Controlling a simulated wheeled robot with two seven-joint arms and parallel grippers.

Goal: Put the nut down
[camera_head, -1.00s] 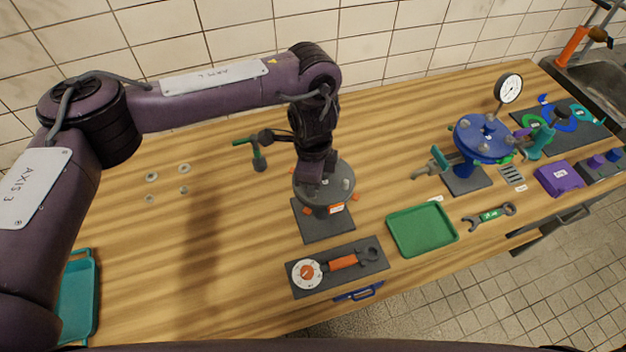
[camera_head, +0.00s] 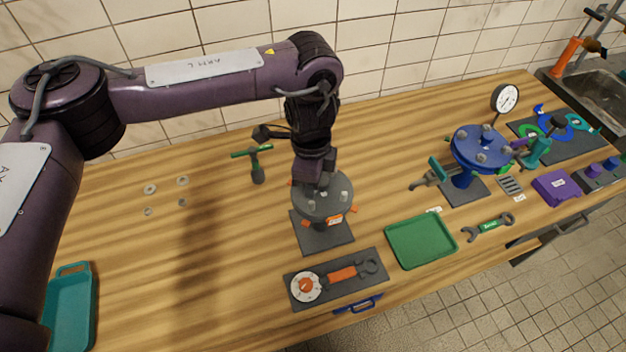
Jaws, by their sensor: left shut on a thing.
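My left gripper (camera_head: 316,182) points down over the grey round flange (camera_head: 322,208), which stands on a dark square base plate. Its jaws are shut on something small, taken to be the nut. The nut itself is hidden by the fingers and too small to make out. Pale bolt ends or nuts (camera_head: 345,196) show on the flange top beside the gripper. Several small grey rings or nuts (camera_head: 150,188) lie on the bare wood at the left. My right gripper is out of view.
A green-handled T-shaped tool (camera_head: 256,168) stands behind the flange. A torque wrench (camera_head: 343,273) lies on a dark mat in front. A green tray (camera_head: 421,241) and a blue flange stand (camera_head: 482,147) are to the right. A teal tray (camera_head: 68,310) is at lower left. Wood between is clear.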

